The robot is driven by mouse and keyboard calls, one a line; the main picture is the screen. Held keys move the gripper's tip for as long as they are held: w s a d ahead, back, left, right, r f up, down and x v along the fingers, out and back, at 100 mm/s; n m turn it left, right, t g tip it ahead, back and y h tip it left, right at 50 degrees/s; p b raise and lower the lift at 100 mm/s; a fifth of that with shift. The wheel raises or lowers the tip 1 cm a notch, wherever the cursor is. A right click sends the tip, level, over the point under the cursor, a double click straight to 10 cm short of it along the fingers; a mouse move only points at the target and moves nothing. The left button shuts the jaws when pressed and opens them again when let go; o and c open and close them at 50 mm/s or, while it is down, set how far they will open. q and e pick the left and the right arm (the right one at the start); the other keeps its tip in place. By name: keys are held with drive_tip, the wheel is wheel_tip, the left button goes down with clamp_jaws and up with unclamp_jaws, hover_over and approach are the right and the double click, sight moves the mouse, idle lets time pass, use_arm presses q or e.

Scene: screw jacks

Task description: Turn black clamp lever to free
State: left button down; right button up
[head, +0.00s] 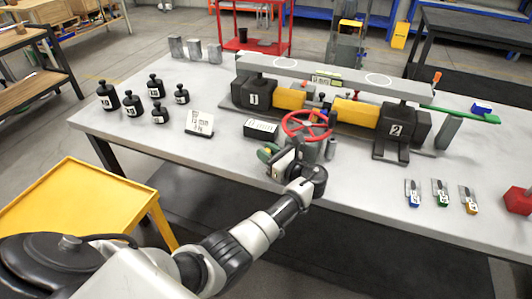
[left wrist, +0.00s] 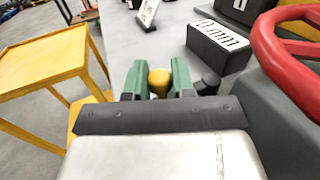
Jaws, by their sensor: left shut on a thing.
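My left gripper (head: 268,153) reaches in from below to the near side of the red handwheel (head: 306,125). In the left wrist view its two green fingers (left wrist: 158,82) are shut on a rounded yellow knob (left wrist: 159,80). A small dark rounded piece (left wrist: 208,81) sits just right of the fingers. I cannot tell whether it or the yellow knob belongs to the black clamp lever; the gripper and wrist hide much of that area. The red wheel also shows at the right of the left wrist view (left wrist: 285,45). My right gripper is not in view.
Jack blocks 1 (head: 254,93) and 2 (head: 393,130) stand behind the wheel under a long grey beam (head: 330,76). A black labelled block (head: 260,129) and a white sign (head: 200,122) stand left. Black weights (head: 133,106) are farther left. A yellow cart (head: 85,205) stands before the table.

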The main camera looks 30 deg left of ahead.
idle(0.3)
use_arm(q)
drive_tip(key=c, duration=1.2)
unclamp_jaws()
drive_tip(key=shift+c, duration=0.2)
drive_tip(key=shift+d, duration=0.55)
drive_tip(key=b+v, duration=0.1)
drive_tip(key=v, duration=0.8)
drive_tip(key=shift+s+d, duration=0.1)
drive_tip(key=shift+d, duration=0.25)
